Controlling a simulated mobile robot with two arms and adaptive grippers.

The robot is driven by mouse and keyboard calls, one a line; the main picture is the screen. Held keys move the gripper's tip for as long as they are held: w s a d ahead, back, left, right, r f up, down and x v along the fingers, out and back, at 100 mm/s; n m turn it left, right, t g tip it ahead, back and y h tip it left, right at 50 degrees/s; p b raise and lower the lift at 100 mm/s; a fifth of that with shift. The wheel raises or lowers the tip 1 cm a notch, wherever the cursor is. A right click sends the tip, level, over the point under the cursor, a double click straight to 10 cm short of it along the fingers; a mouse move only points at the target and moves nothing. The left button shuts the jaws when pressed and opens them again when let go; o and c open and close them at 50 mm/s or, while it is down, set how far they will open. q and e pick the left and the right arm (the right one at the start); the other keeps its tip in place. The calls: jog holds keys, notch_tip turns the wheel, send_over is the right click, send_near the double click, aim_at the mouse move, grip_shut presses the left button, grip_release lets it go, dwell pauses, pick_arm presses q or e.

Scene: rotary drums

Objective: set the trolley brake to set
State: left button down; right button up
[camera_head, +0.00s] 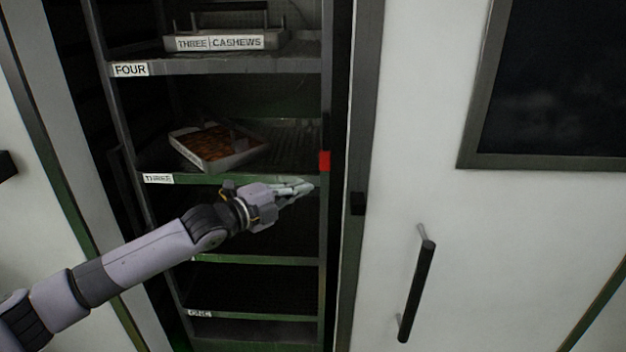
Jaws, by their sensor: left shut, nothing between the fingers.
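The trolley is a tall dark rack with shelves (225,67) in an opening between pale panels. A small red block (324,161) sits on its right upright post, just above the level of the shelf labelled THREE; I cannot tell whether it is the brake. My left gripper (312,186) reaches in from the left, shut and empty. Its fingertips point right, close to the post and a little below and left of the red block. I cannot tell whether they touch the post. My right gripper is not in view.
A tray of brown contents (215,147) lies askew on shelf THREE. A tray labelled THREE CASHEWS (227,42) sits on shelf FOUR. The lower shelves look empty. A white door with a black bar handle (416,290) and dark window (555,80) stands at right.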

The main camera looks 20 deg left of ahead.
pick_arm(q)
jog(key=shift+d+v, duration=0.2)
jog(key=shift+v, duration=1.55)
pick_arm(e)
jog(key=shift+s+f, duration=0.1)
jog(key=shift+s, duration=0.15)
pick_arm(q)
jog(key=shift+s+r, duration=0.1)
